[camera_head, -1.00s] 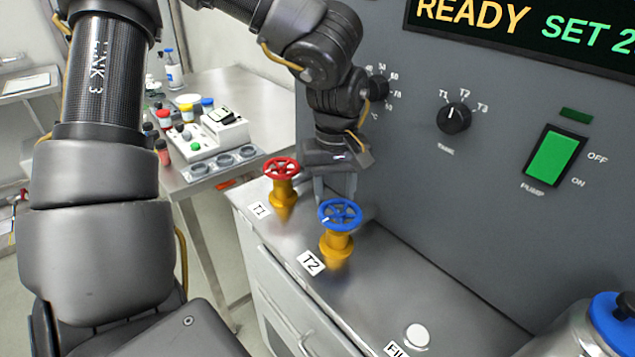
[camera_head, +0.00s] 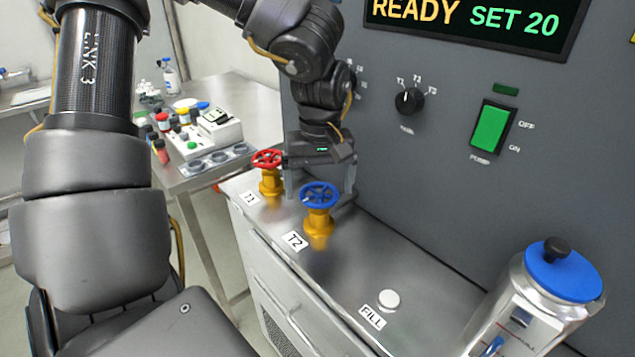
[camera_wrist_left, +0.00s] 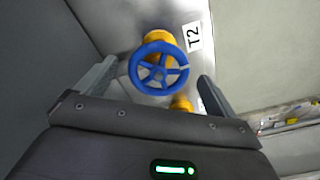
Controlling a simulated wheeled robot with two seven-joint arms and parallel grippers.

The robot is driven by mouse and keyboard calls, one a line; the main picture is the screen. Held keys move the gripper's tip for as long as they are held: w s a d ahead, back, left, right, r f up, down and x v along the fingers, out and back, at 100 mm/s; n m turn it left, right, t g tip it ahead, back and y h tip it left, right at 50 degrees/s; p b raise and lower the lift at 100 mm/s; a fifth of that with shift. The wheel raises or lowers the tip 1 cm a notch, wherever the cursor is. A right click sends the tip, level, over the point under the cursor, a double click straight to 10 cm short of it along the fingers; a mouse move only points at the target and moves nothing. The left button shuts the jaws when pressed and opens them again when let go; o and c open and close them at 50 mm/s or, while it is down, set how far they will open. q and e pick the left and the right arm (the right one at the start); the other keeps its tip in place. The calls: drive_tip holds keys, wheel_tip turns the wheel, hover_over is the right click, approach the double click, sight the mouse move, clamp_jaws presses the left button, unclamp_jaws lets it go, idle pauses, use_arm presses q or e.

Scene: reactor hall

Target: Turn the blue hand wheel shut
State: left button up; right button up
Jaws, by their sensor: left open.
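The blue hand wheel (camera_head: 320,195) sits on a yellow valve body (camera_head: 318,224) beside the T2 label (camera_head: 295,241) on the metal counter. It also shows in the left wrist view (camera_wrist_left: 159,68), close ahead and between the two fingers. My left gripper (camera_head: 320,190) is open, pointing down, just behind the blue wheel in the head view. Its fingers stand apart on either side, and I cannot tell whether either touches the rim. My right gripper is in neither view.
A red hand wheel (camera_head: 267,159) by the T1 label stands close to the left of my gripper. A white FILL button (camera_head: 389,300) and a blue-lidded canister (camera_head: 563,270) are to the right. The grey panel (camera_head: 420,170) rises behind. The counter between wheel and button is clear.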

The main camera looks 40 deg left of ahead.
sight(311, 186)
use_arm(q)
drive_tip(key=a, duration=0.2)
drive_tip(key=shift+w+a+f, duration=0.2)
drive_tip(key=shift+a+f, duration=0.15)
drive_tip(key=shift+a+r, duration=0.1)
drive_tip(key=shift+r, duration=0.75)
drive_tip(key=d+r+p, duration=0.1)
drive_tip(key=d+r, duration=0.2)
drive_tip(key=r, duration=0.6)
drive_tip(key=shift+s+d+r+p, duration=0.25)
drive_tip(key=shift+s+r+p, duration=0.1)
drive_tip(key=shift+s, duration=0.1)
